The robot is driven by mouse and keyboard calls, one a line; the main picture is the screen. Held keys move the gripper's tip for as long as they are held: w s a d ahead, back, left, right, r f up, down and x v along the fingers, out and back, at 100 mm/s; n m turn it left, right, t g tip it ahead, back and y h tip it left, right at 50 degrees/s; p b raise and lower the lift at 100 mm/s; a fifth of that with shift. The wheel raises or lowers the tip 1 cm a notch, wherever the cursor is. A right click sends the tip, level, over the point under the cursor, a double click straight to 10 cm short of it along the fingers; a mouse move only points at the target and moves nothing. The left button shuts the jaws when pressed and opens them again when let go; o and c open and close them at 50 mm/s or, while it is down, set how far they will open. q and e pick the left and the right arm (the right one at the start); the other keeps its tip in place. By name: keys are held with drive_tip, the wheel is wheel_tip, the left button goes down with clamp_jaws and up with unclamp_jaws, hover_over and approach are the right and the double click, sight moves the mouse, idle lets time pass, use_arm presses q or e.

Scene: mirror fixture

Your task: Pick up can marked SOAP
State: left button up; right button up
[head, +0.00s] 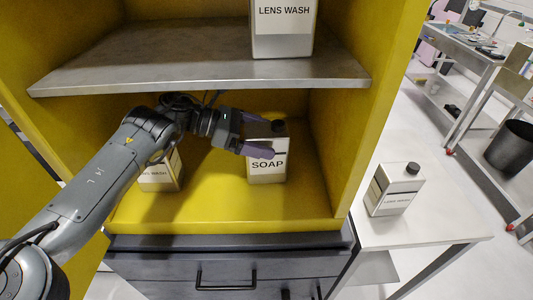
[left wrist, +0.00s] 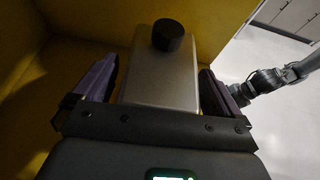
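The can marked SOAP (head: 267,166) is a pale container with a dark cap, upright on the yellow lower floor of the cabinet. My left gripper (head: 258,134) is at its upper part, with purple fingers reaching to it. In the left wrist view the can (left wrist: 160,78) and its black cap stand between the two spread fingers (left wrist: 155,90). A gap shows between the left finger and the can; the right finger is very close to it, and I cannot tell whether it touches. My right gripper is not in view.
A metal shelf (head: 190,62) above the arm holds a LENS WASH container (head: 284,30). Another container (head: 160,172) stands left of the can, partly behind my arm. The yellow cabinet wall (head: 357,130) is close on the right. A white container (head: 394,188) stands on a side table (head: 430,232).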

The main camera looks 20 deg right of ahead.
use_arm(q)
clamp_jaws()
drive_tip(key=shift+r, duration=0.1)
idle(0.3)
drive_tip(key=shift+r, duration=0.15)
